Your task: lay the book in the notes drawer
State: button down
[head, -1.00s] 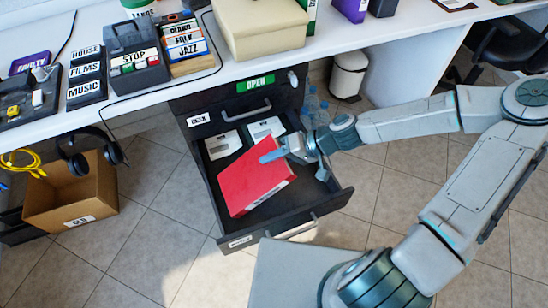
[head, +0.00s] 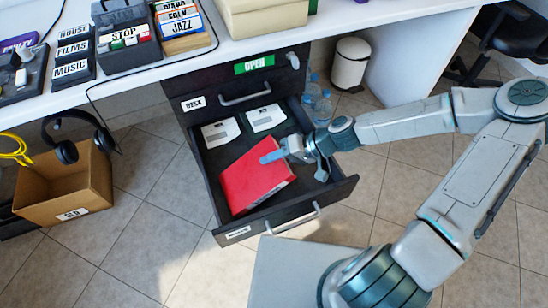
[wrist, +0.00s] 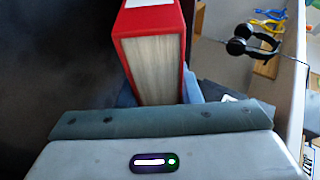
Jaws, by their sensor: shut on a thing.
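The red book (head: 252,175) is in the open lower drawer (head: 226,233) in the head view, tilted slightly against the drawer's sides. My gripper (head: 280,155) is shut on the book's right upper edge. The wrist view shows the red book (wrist: 152,55) with its pale page edges facing me, between the gripper's fingers (wrist: 160,92). Whether the book's underside touches the drawer floor is hidden. The label on the drawer front is too small to read.
Two white papers (head: 221,132) lie at the back of the drawer. A closed drawer labelled DESK (head: 243,98) is above it. A cardboard box (head: 65,185) with headphones stands on the floor at left. Bottles (head: 318,102) and a white bin (head: 350,63) are at right.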

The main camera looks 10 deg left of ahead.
jog(key=c, duration=1)
grip_release()
jog(key=shift+o, duration=0.2)
jog(key=shift+r, duration=0.1)
jog(key=p+v, duration=0.5)
jog(key=v, duration=0.8)
jog(key=shift+d+r, duration=0.2)
jog(key=shift+d, duration=0.15)
